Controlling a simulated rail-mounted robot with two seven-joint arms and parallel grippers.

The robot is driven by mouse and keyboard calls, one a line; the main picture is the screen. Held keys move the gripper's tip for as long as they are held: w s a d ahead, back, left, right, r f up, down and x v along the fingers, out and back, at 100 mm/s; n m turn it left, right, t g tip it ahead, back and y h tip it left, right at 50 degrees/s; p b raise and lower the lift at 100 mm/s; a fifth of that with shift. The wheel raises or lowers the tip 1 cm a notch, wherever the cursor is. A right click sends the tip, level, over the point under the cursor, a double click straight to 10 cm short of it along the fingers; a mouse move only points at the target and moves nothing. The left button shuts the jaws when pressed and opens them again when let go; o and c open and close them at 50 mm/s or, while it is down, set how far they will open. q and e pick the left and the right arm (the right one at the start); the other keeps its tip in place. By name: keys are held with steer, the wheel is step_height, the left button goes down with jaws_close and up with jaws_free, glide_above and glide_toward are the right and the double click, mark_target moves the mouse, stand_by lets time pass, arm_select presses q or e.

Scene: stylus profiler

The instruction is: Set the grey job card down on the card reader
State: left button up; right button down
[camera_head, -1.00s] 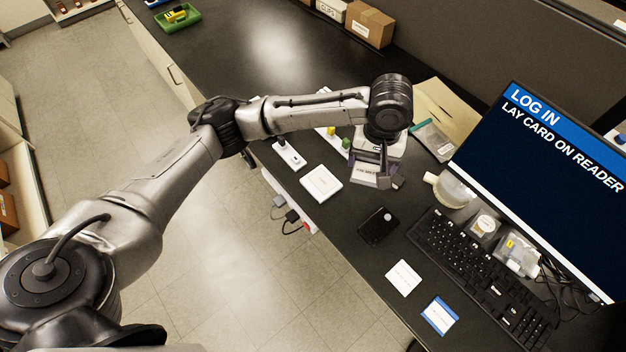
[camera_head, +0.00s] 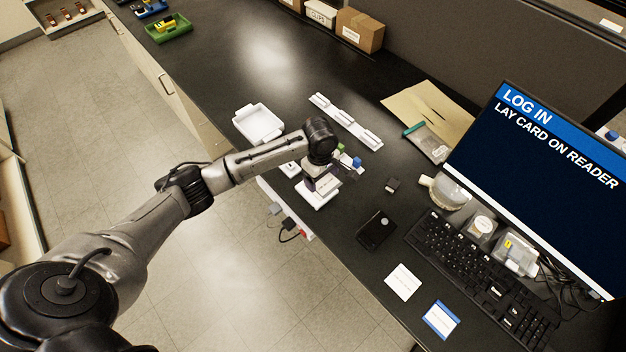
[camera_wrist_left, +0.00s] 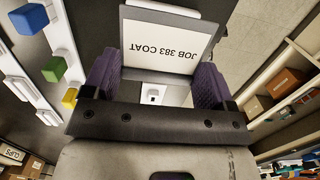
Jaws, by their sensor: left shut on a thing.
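The grey job card (camera_wrist_left: 166,45) has a white label reading "JOB 383 COAT", upside down in the left wrist view. My left gripper (camera_head: 323,181) is shut on it, and the card lies between its purple fingers in the wrist view. A white surface with a small dark mark also shows beyond the card in the wrist view (camera_wrist_left: 152,96). My right gripper is not in view.
A black box with a pale round spot (camera_head: 376,229), a keyboard (camera_head: 455,265) and a monitor (camera_head: 545,185) are to the right. A white tray (camera_head: 258,137) and small coloured blocks (camera_head: 356,163) are near the gripper.

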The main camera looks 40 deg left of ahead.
arm_select(q)
steer(key=a+f, duration=0.2)
steer(key=a, duration=0.1)
steer(key=shift+w+a+f, duration=0.1)
steer(key=shift+a, duration=0.1)
steer(key=shift+f, duration=1.95)
steer(key=shift+f, duration=0.2)
steer(key=o, duration=0.8)
steer(key=shift+r, duration=0.1)
